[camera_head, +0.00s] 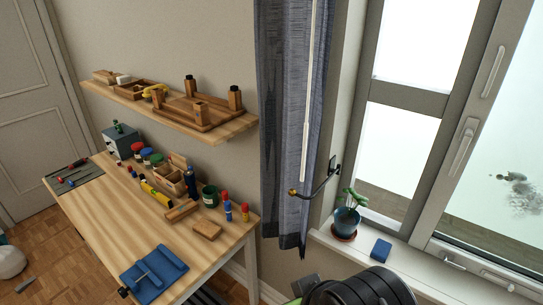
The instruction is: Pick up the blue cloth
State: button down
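A dark rounded part at the bottom centre appears to be my own arm. My gripper's fingers do not show.
The wooden desk (118,218) holds bottles, jars, a wooden organizer (172,183) and a wooden block (207,230). A shelf (224,130) hangs above it. A dark curtain (283,120) hangs beside the window. A potted plant (346,222) stands on the windowsill (415,267), which has free room rightward.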

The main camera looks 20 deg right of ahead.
aim_at(381, 249)
jog(key=z, duration=1.65)
